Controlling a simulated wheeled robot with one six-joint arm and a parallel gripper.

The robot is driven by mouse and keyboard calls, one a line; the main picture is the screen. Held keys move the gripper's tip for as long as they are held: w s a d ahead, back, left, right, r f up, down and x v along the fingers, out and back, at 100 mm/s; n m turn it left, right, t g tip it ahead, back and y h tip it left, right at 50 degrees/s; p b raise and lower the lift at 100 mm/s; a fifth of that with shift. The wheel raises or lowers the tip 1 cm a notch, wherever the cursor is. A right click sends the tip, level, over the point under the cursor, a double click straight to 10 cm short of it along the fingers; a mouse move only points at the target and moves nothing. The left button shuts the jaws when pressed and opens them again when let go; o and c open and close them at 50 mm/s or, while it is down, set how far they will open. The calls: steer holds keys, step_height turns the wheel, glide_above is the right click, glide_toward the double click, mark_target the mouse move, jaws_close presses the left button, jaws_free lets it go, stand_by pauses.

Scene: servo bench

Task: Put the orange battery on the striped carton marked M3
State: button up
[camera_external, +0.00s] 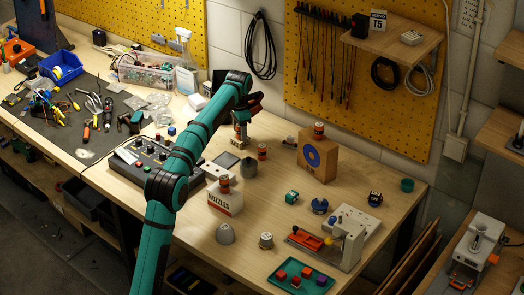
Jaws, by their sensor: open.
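My gripper (241,126) is high over the back middle of the bench, small and partly hidden by my forearm, with its jaws open. Small orange-red cylinders with dark bands, battery-like, stand in several places. One (262,152) is right of the gripper, one (319,130) tops a brown carton with a blue ring (315,162), and one (224,185) tops a white carton marked NOZZLES (225,203). I cannot tell which is the orange battery. No M3 mark is legible; a low brownish shape below the gripper is too small to identify.
A white fixture with an orange part (348,245) and a teal tray (300,277) are at front right. Bare wood lies around the brown carton.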

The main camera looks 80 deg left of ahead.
step_height(320, 180, up, 12)
steer(key=shift+f, duration=0.1)
stand_by(0.5)
